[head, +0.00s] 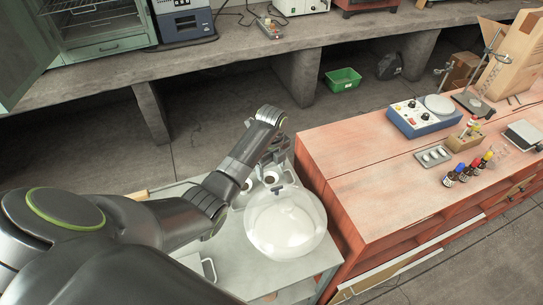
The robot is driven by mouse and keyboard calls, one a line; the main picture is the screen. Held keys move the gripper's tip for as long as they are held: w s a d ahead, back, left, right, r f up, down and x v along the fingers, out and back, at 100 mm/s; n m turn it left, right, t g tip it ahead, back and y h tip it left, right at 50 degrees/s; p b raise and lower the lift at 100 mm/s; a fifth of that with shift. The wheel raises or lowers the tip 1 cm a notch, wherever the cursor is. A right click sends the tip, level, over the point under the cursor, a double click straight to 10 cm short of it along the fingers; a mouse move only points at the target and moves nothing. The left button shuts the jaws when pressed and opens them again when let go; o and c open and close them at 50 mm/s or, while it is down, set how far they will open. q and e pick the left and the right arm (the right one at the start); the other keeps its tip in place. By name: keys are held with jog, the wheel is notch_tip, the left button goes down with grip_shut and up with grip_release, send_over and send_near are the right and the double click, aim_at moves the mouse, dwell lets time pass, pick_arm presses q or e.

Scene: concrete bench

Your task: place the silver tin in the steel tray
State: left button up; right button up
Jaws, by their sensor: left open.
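My left gripper (275,158) reaches over the far end of a grey metal cart top, fingers pointing down, open. Small round pale objects with dark centres sit just below and beside it, one under the fingers (270,178) and one to the left (246,185). The glass and the arm partly hide them, and I cannot tell whether either is the silver tin. A small shallow metal tray (434,157) holding pale rounded things lies on the red bench; I cannot tell if it is the steel tray. My right gripper is out of view.
A large round glass flask (285,222) stands on the cart (214,258) close to my gripper. The red bench (365,180) beside it has a clear near-left area. A blue stirrer (421,118), small capped bottles (467,170) and a cardboard box (515,55) stand farther right.

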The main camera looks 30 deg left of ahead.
aim_at(272, 181)
pick_arm(q)
jog(key=shift+r, duration=2.7)
